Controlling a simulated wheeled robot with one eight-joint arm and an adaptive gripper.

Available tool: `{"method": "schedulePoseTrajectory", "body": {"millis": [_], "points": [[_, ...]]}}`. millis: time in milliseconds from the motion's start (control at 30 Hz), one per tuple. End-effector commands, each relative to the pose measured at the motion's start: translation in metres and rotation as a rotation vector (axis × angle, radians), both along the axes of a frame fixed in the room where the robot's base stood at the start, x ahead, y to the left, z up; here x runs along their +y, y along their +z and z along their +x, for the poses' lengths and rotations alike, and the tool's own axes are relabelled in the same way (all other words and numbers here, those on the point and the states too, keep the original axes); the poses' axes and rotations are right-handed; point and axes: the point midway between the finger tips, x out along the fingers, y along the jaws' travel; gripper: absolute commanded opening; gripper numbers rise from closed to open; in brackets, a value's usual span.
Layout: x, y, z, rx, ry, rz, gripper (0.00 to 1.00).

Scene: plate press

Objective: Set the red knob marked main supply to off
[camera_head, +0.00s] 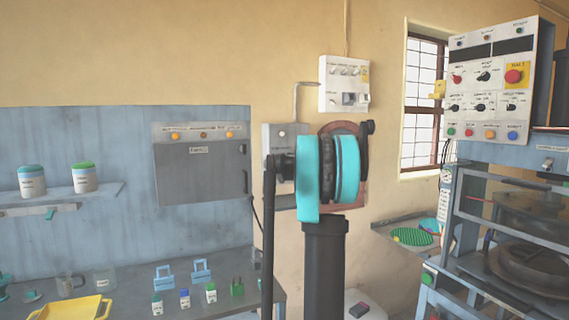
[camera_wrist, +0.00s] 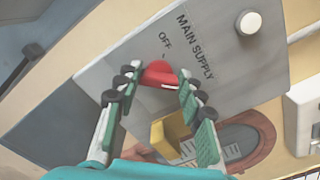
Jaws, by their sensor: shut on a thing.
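The red knob (camera_wrist: 160,72) sits on the grey main supply panel (camera_wrist: 225,75) in the wrist view. The word OFF is printed above the knob, with a small tick below it. A small white mark shows on the knob's lower part; which way the knob points is hard to tell. My gripper (camera_wrist: 157,76) is shut on the knob, with a finger on each side, partly covering it. In the head view the grey supply box (camera_head: 272,133) shows on the wall, but my arm hides the knob and fingertips.
A white round button (camera_wrist: 250,22) stands out from the panel. A yellow block (camera_wrist: 171,134) and a reddish-brown arched plate (camera_wrist: 262,128) lie close below the fingers. A white switch box (camera_head: 344,84) hangs up and right; the press (camera_head: 510,220) stands at right.

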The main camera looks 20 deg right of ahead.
Motion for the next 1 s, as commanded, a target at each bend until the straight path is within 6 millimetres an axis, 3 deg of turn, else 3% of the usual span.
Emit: {"method": "schedulePoseTrajectory", "body": {"millis": [367, 1000], "points": [[0.0009, -0.0011, -0.0001, -0.006, 0.001, -0.188, 0.10], [0.0018, -0.0041, -0.0003, -0.026, 0.001, -0.790, 0.10]]}}
